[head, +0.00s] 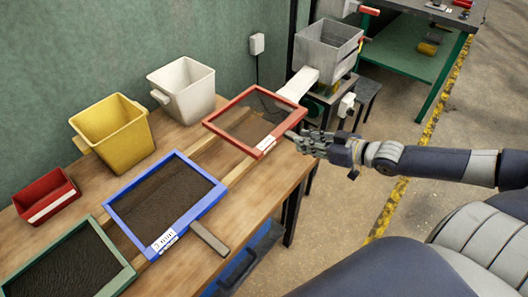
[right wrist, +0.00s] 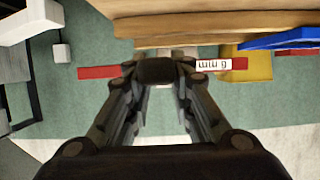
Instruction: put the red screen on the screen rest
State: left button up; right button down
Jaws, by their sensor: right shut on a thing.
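The red screen (head: 253,120), a red frame with dark mesh and a white label, is at the right end of the workbench. My right gripper (head: 299,140) is shut on its dark handle at the frame's right side. In the right wrist view the red frame (right wrist: 98,72) shows edge-on with a "6 mm" label, and the fingers close around the handle. There it looks apart from the wood, seemingly held above it. Pale wooden rails (head: 236,172), likely the screen rest, run along the bench under the blue screen and towards the red one. My left gripper is not in view.
The blue screen (head: 168,200) lies on the rails, its handle jutting over the front. A green screen (head: 108,240) lies at lower left. A yellow bin (head: 115,128), white bin (head: 185,88) and red bin (head: 45,195) stand behind. A grey hopper machine (head: 328,50) stands beyond the bench.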

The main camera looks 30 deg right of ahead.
aim_at(271, 144)
jog(key=w+a, duration=0.1)
jog(key=a, duration=0.1)
jog(key=w+a+p, duration=0.1)
jog(key=a, duration=0.2)
jog(key=w+a, duration=0.2)
jog(key=a, duration=0.1)
jog(key=shift+w+f+p, duration=0.1)
jog(key=shift+p, duration=0.2)
jog(key=shift+w+a+f, duration=0.2)
jog(key=shift+w+a, duration=0.15)
jog(key=shift+a, duration=0.35)
jog(key=shift+f, duration=1.85)
jog(key=shift+a, duration=0.1)
jog(key=c, duration=1.4)
grip_release()
jog(key=shift+f, duration=0.1)
jog(key=shift+s, duration=0.1)
jog(key=shift+p+v, duration=0.9)
jog(key=shift+v, duration=5.1)
